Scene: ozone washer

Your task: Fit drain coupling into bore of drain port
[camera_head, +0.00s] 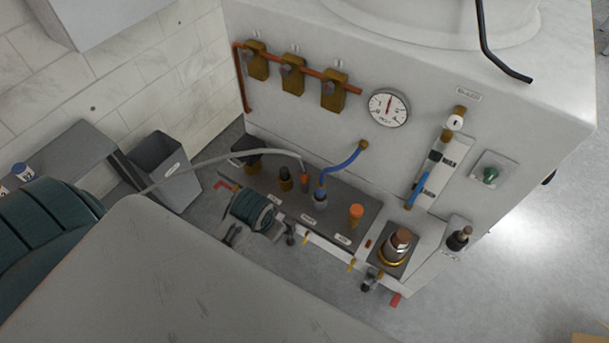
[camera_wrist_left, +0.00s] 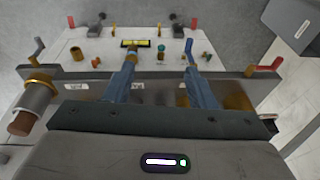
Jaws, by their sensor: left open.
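A silver cylinder with a brown top (camera_head: 400,242), which looks like the drain coupling, stands on a dark square plate at the right of the ledge in the head view. It also shows in the left wrist view (camera_wrist_left: 36,100). A gold ring (camera_head: 391,259), perhaps the drain port's rim, circles its base. I cannot tell how deep it sits. My left gripper (camera_wrist_left: 160,50) is open, with two blue-grey fingers apart and nothing between them. The cylinder stands to the left of the fingers in the wrist view, apart from them. My right gripper is not in view.
The white machine (camera_head: 300,125) carries valves, a gauge (camera_head: 388,107) and blue hoses. Several fittings stand on the dark ledge (camera_head: 325,205). A grey hose (camera_head: 225,158) arches over the ledge's left part. A grey bin (camera_head: 172,165) stands left.

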